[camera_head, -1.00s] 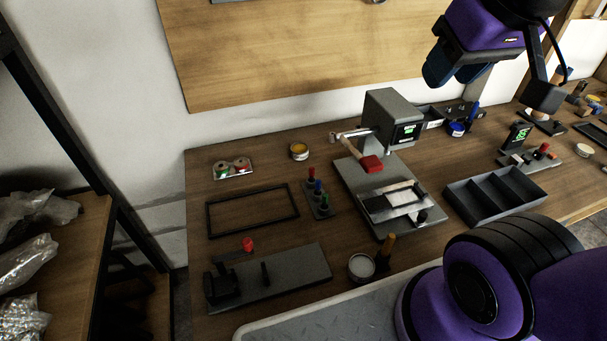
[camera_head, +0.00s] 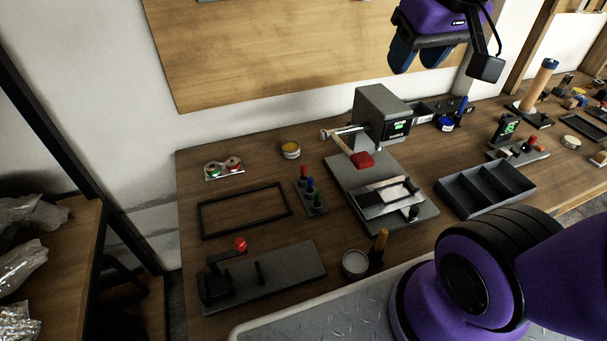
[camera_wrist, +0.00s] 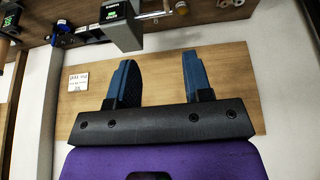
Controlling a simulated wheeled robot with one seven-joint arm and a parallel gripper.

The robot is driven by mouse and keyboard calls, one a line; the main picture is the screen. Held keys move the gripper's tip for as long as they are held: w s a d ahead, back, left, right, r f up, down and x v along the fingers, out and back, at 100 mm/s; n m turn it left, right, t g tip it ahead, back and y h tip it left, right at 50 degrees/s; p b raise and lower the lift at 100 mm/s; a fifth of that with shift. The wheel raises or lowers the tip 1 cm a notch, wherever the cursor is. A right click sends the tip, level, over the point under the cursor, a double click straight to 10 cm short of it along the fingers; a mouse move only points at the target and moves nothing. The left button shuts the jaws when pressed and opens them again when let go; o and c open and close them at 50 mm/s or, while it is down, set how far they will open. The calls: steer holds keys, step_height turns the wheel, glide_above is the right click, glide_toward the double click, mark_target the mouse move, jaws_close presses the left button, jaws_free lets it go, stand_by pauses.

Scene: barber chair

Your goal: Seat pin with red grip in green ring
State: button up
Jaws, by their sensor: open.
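A pin with a red grip (camera_head: 303,172) stands upright in a small dark rack (camera_head: 317,210), beside a blue-gripped pin (camera_head: 310,185) and a green-gripped pin (camera_head: 318,200). Left of it, a small pale tray (camera_head: 224,177) holds round pieces with green and red colouring. A green part (camera_head: 211,170) shows at its left, but its exact ring shape is too small to tell. My gripper (camera_head: 420,56) is high in front of the wall board, up and right of the rack. In the wrist view my gripper (camera_wrist: 157,75) is open and empty.
A grey press (camera_head: 382,115) with a red-ended lever stands right of the rack. A black frame (camera_head: 201,218), a clamp fixture (camera_head: 290,268) with a red knob, a tin (camera_head: 291,150) and a compartment tray (camera_head: 448,196) surround it. Free table lies between tray and rack.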

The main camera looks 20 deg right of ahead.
steer(key=w+f+g, duration=0.1)
steer(key=w+f, duration=0.3)
steer(key=w, duration=0.6)
steer(key=g, duration=0.4)
glide_above(303, 166)
steer(key=f, duration=3)
steer(key=shift+d+f, duration=0.2)
step_height(303, 166, down, 11)
steer(key=shift+a+f, duration=0.15)
jaws_close()
